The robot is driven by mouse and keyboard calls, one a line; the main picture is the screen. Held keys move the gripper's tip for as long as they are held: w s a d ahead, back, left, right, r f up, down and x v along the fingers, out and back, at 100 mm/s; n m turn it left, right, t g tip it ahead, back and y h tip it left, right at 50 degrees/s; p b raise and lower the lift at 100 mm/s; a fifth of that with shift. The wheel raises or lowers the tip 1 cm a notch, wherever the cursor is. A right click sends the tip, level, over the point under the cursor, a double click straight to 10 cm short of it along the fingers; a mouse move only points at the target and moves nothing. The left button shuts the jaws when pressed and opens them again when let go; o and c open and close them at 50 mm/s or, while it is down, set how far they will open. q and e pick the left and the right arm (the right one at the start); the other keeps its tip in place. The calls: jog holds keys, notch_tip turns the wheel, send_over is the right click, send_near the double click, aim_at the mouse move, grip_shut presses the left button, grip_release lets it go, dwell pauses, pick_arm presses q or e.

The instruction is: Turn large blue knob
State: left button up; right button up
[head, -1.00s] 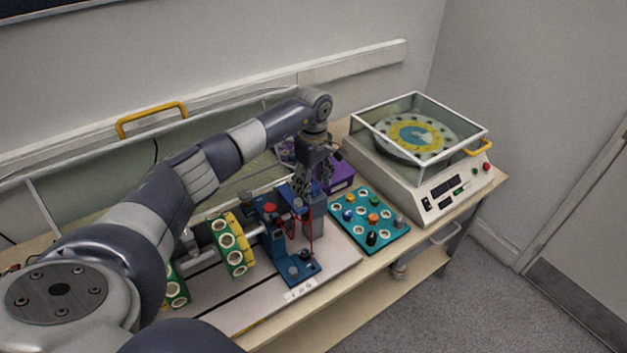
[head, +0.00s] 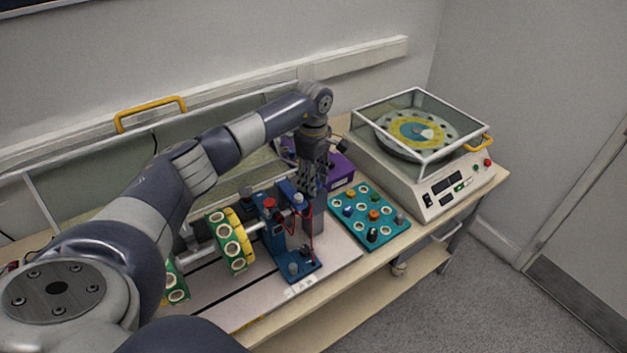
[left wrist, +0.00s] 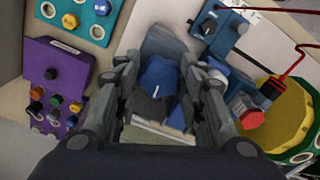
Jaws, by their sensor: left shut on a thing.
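The large blue knob (left wrist: 160,80) shows in the left wrist view with a white mark on it, on top of a dark grey block. The block (head: 314,212) stands at the end of the shaft rig in the head view. My left gripper (left wrist: 157,64) points down with one finger on each side of the knob and is shut on it. In the head view my left gripper (head: 313,172) is above the block and hides the knob. My right gripper is not in view.
Beside the block is a blue bearing stand (head: 275,235) with a red knob and red wires. A purple box (head: 342,170) and a teal board (head: 366,241) with several small knobs lie to the right. A glass-covered turntable machine (head: 430,190) stands at the bench's right end.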

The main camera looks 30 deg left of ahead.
pick_arm(q)
jog(key=n+b, duration=0.1)
jog(key=n, duration=0.1)
jog(key=shift+w+f+n, duration=0.1)
jog(key=shift+n, duration=0.2)
jog(key=n+b, duration=0.1)
jog(key=n, duration=0.1)
jog(key=shift+n, duration=0.3)
jog(key=n+b, duration=0.2)
jog(key=n, duration=0.3)
jog(key=shift+w+a+n, duration=0.1)
jog(key=shift+n, duration=0.2)
jog(key=n, duration=0.5)
jog(key=shift+a, duration=0.1)
jog(key=n, duration=0.6)
jog(key=shift+a+b, duration=0.1)
jog(key=shift+b, duration=0.2)
jog(key=shift+n, duration=0.3)
jog(key=o, duration=1)
jog(key=shift+o, duration=0.2)
